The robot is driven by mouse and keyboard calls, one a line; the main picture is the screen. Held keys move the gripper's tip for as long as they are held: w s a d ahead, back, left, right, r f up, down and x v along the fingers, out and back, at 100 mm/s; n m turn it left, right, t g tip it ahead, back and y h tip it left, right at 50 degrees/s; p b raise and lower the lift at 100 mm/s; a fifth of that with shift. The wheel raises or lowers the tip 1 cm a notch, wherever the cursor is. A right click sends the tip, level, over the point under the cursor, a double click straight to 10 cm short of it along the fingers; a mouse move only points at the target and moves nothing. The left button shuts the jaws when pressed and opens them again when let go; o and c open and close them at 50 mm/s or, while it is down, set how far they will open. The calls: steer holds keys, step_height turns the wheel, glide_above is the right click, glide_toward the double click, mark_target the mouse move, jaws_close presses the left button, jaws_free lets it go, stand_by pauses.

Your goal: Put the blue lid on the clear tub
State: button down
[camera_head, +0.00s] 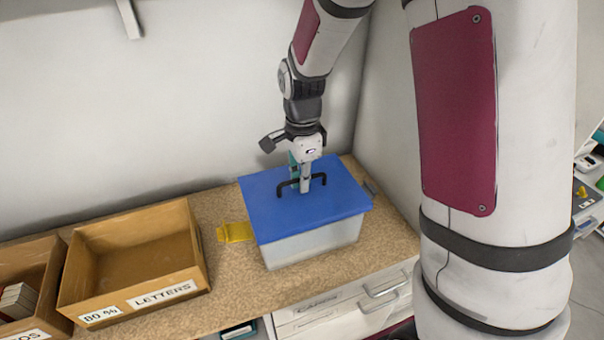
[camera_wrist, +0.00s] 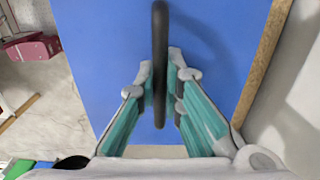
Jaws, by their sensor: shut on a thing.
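The blue lid (camera_head: 300,198) lies over the top of the clear tub (camera_head: 312,246) on the worktop. It looks roughly aligned with the tub; whether it is fully seated I cannot tell. The lid has a black handle (camera_head: 320,181) in its middle. My gripper (camera_head: 304,186) is above the lid and shut on this handle. In the wrist view my gripper (camera_wrist: 161,78) has its teal fingers on both sides of the handle, with the blue lid (camera_wrist: 95,60) behind. The tub's rim is hidden under the lid.
A cardboard box (camera_head: 190,245) labelled LETTERS and another box (camera_head: 40,270) stand to the left on the worktop (camera_head: 225,285). A yellow object (camera_head: 236,232) lies beside the tub. A wall is close behind, with drawers (camera_head: 345,312) below the worktop.

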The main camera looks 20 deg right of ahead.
steer(key=shift+f, duration=1.45)
steer(key=c, duration=1.6)
jaws_free()
steer(key=shift+c, duration=0.2)
step_height(320, 180, up, 12)
steer(key=shift+f, duration=0.2)
steer(key=shift+r, duration=0.15)
